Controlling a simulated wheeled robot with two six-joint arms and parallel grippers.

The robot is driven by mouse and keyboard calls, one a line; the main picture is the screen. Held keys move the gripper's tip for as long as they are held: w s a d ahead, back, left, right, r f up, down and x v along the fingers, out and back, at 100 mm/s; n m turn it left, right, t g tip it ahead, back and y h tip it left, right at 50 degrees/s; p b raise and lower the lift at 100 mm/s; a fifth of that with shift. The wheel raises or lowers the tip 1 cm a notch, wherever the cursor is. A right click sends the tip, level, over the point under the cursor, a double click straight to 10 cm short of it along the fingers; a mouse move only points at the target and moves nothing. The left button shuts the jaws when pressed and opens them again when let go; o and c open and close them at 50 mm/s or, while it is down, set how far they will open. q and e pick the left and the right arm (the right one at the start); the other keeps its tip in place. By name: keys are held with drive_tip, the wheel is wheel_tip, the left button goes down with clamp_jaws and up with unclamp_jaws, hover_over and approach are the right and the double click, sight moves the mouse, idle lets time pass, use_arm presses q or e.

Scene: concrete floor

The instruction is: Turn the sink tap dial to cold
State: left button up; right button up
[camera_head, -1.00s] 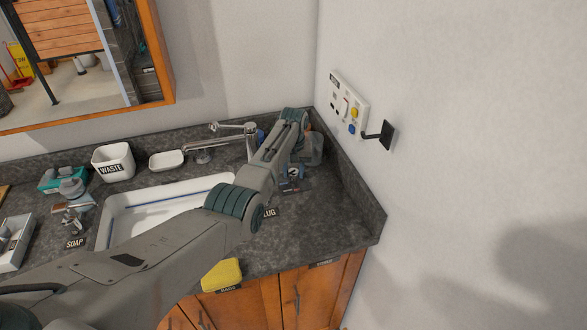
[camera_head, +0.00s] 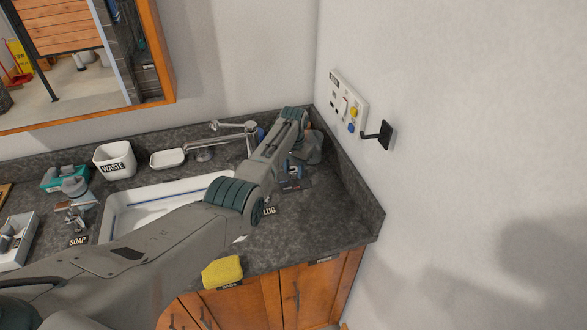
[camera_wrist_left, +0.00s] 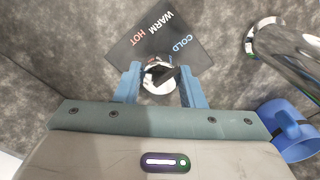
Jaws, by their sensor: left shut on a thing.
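The tap dial (camera_wrist_left: 158,76) is a round chrome knob with a black mark on top, seen in the left wrist view. My left gripper (camera_wrist_left: 158,84) is shut on it, with one blue finger on each side. A dark label plate (camera_wrist_left: 150,38) beside the dial reads HOT, WARM and COLD. I cannot tell exactly which word the black mark points to. In the head view my left arm reaches over the counter's right end and hides the dial. The chrome tap (camera_head: 222,145) stands behind the sink, left of my arm. My right gripper is not in view.
The white sink (camera_head: 120,222) lies left of my arm. A blue mug (camera_wrist_left: 288,130) is close to my gripper at the right of the wrist view. A waste bin (camera_head: 115,160), a white dish (camera_head: 167,158) and a yellow sponge (camera_head: 222,271) are around it. The right wall has a switch panel (camera_head: 347,100).

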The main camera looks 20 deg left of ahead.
sight(294, 168)
use_arm(q)
drive_tip(key=o, duration=1)
drive_tip(key=shift+r, duration=0.1)
wheel_tip(294, 168, up, 9)
drive_tip(key=shift+r+b, duration=0.15)
drive_tip(key=shift+b, duration=1.1)
drive_tip(key=shift+r, duration=0.7)
